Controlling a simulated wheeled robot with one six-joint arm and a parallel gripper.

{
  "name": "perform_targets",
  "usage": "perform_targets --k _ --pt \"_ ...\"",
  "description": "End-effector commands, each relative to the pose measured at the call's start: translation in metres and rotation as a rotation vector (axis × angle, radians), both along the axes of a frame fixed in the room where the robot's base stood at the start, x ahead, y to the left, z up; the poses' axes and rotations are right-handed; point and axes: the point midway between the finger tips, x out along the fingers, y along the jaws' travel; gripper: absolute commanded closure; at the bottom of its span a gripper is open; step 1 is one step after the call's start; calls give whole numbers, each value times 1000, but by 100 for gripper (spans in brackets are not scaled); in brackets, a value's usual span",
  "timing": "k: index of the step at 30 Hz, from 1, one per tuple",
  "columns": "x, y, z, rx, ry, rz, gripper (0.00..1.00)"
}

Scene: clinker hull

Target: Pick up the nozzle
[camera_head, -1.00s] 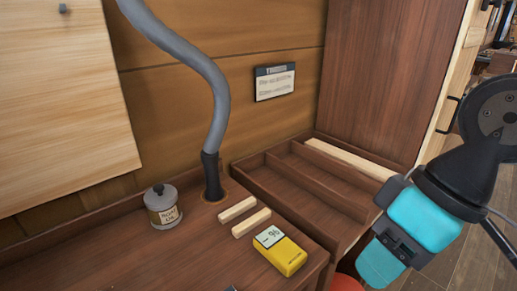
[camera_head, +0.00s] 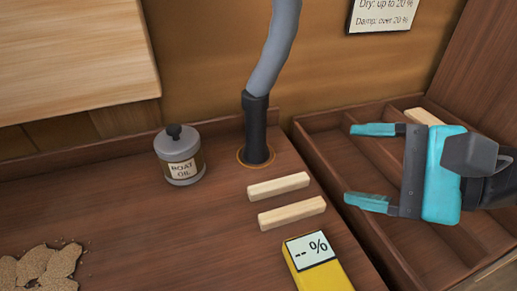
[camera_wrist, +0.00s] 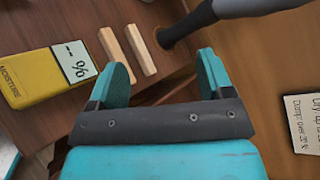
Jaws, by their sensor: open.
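The nozzle (camera_head: 256,128) is the black tube at the lower end of a grey hose (camera_head: 276,45). It stands nearly upright on the wooden bench, with a thin tan ring around its foot. In the wrist view the nozzle (camera_wrist: 188,27) is at the top, beyond my fingers, its foot on the bench. My gripper (camera_head: 352,165) is open and empty, to the right of the nozzle and apart from it, its teal fingers pointing left. In the wrist view my gripper (camera_wrist: 163,68) shows both fingers with nothing between them.
Two pale wood strips (camera_head: 280,187) (camera_head: 292,213) and a yellow moisture meter (camera_head: 318,266) lie in front of the nozzle. A boat oil can (camera_head: 180,160) stands to its left. A divided wooden tray (camera_head: 327,160) is under my gripper. Brown shavings (camera_head: 40,268) lie front left.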

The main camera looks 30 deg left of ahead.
Motion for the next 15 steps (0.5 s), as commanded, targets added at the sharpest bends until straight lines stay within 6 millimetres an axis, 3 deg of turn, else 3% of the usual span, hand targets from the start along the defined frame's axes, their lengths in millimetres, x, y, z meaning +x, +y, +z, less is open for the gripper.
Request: perform_targets --k 1,6,10,15 --pt "8 13 -27 74 172 -74 26" --pt "36 35 -50 287 661 -284 26" --pt "48 41 -57 364 849 -354 26" --pt "54 59 -51 381 898 -371 26"
